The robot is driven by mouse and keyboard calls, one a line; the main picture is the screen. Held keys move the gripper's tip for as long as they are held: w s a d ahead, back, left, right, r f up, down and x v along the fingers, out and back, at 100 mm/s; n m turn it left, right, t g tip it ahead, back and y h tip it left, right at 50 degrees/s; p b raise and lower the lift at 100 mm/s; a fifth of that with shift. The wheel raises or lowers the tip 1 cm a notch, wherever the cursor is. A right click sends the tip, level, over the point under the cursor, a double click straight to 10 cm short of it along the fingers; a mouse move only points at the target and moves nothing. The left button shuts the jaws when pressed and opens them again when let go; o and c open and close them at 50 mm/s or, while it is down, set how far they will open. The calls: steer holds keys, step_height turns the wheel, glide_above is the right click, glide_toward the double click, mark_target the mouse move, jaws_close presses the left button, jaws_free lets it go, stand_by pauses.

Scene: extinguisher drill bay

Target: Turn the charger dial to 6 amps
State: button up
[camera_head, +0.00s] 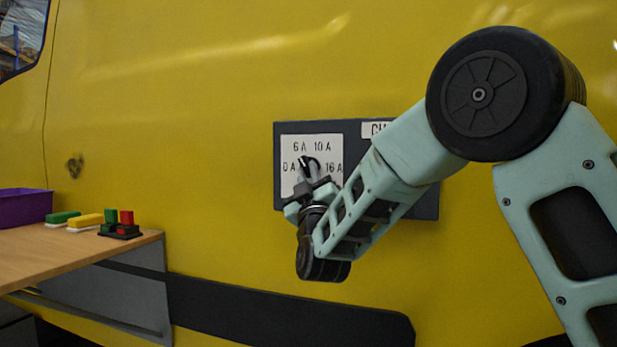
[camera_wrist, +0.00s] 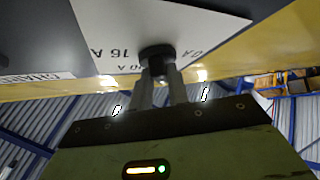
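The charger dial (camera_head: 307,163) is a black knob on a white label plate (camera_head: 291,150) marked 0 A, 6 A, 10 A and 16 A. A pale stripe shows on it in the head view, near the top; its exact setting is hard to read behind my gripper. My gripper (camera_head: 318,177) is at the dial. In the wrist view, my gripper's two fingers (camera_wrist: 160,76) reach up to the round black dial (camera_wrist: 156,53), close together with a narrow gap. They appear closed on its grip, though the contact is partly hidden.
The dark charger panel (camera_head: 428,204) is on a yellow vehicle side (camera_head: 200,100). My arm covers its right part.

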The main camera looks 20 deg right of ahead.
steer(key=o, duration=0.4)
steer(key=shift+c, duration=0.2)
steer(key=v, duration=1.7)
steer(key=shift+s, duration=0.2)
steer(key=shift+f, duration=0.15)
